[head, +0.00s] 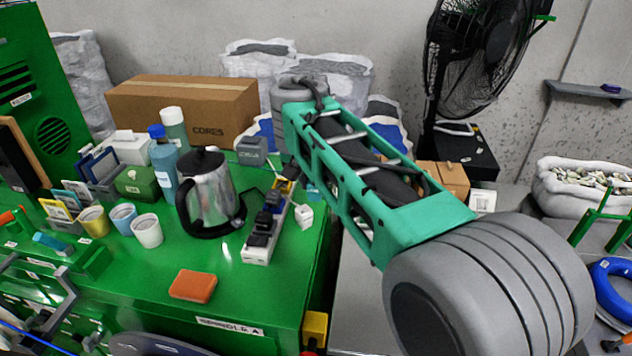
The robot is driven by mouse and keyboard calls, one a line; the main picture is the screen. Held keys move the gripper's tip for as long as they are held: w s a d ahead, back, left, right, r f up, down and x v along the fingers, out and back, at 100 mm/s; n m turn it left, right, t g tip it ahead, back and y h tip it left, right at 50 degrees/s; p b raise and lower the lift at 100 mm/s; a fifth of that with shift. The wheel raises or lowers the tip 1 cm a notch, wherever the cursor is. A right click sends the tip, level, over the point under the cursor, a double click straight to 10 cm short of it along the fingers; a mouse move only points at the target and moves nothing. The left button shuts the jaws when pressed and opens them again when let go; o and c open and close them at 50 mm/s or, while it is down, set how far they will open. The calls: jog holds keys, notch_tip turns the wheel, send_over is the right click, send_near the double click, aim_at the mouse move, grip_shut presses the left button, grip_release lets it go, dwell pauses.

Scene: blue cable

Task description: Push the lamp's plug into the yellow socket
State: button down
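A white power strip (257,250) lies lengthwise on the green worktop, right of the steel kettle. Several dark plugs or blocks (266,222) sit along it. A small yellow part (282,186) shows at its far end, which may be the yellow socket; whether anything is in it is too small to tell. A small white block (303,215) is just right of the strip; I cannot tell whether it is a plug. I cannot make out the lamp or its plug for certain. My arm reaches from the lower right over the worktop's right edge; my gripper's fingers are not visible.
An orange sponge-like block (193,286) lies in front. A grey box (252,151) and a cardboard box (183,106) stand behind. The front right worktop is mostly clear.

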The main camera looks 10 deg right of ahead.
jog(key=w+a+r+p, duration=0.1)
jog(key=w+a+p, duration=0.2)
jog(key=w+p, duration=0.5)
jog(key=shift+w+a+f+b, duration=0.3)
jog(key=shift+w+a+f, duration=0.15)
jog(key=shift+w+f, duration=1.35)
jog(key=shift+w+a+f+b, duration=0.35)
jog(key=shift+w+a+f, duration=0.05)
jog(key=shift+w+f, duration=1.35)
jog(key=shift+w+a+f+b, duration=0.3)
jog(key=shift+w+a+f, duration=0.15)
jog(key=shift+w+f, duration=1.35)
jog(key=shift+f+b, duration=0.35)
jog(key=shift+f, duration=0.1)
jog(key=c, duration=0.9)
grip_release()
